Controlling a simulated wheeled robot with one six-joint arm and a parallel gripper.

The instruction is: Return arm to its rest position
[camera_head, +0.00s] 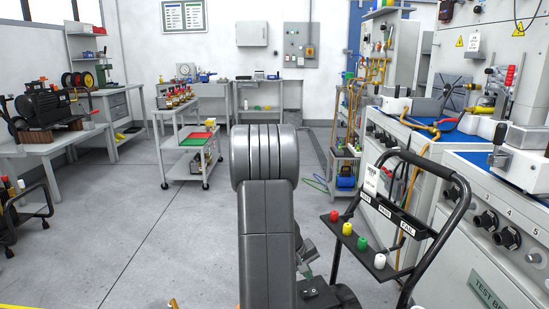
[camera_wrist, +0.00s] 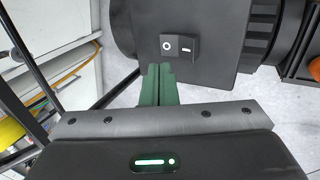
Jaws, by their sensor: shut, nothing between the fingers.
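My gripper (camera_wrist: 160,68) shows in the wrist view as two green fingers pressed together, with nothing between them. In the head view my arm stands upright and folded in the middle of the picture, and a thick grey link hides much of the lower part.
A black-framed cart rail with a shelf of coloured knobs (camera_head: 363,243) stands close to my arm's right. Test benches (camera_head: 470,185) line the right side. A white trolley (camera_head: 191,165) stands further back left, and a workbench (camera_head: 55,150) at far left.

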